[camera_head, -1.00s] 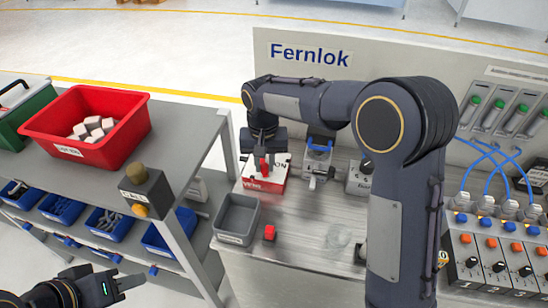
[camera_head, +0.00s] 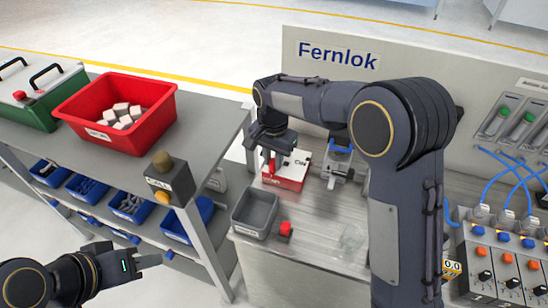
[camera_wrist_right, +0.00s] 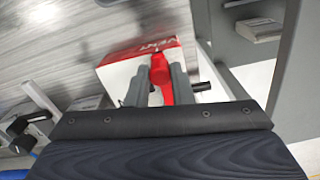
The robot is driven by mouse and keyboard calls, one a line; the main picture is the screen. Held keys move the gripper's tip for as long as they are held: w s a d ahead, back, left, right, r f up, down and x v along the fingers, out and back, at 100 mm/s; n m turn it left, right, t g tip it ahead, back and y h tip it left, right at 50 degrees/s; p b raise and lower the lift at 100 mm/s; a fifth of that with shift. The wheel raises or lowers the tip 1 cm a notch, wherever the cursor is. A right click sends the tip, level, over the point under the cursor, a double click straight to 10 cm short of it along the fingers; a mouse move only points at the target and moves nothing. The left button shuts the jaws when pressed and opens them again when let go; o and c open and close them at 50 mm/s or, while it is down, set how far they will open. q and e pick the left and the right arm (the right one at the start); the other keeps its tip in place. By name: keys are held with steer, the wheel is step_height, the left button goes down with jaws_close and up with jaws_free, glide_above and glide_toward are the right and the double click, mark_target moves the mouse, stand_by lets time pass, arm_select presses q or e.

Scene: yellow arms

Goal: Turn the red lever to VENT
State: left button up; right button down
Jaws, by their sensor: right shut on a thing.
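The red lever (camera_wrist_right: 162,75) stands on a red-and-white box (camera_head: 290,177) on the workbench. The box also shows in the right wrist view (camera_wrist_right: 125,70), with partly covered lettering on its red band. My right gripper (camera_head: 275,158) is over the left part of the box. In the wrist view its two fingers (camera_wrist_right: 162,88) close around the lever, one on each side. The fingers hide part of the lever, and I cannot read which mark it points to. My left gripper (camera_head: 150,257) is empty, with its fingers apart, at the lower left, away from the bench.
A shelf with a red crate (camera_head: 70,108) and a button post (camera_head: 169,178) is at left.

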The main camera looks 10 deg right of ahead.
mark_target(273, 161)
steer(key=shift+w+r, duration=0.1)
steer(key=c, duration=1.3)
jaws_free()
step_height(273, 161, up, 7)
steer(key=shift+r, duration=0.35)
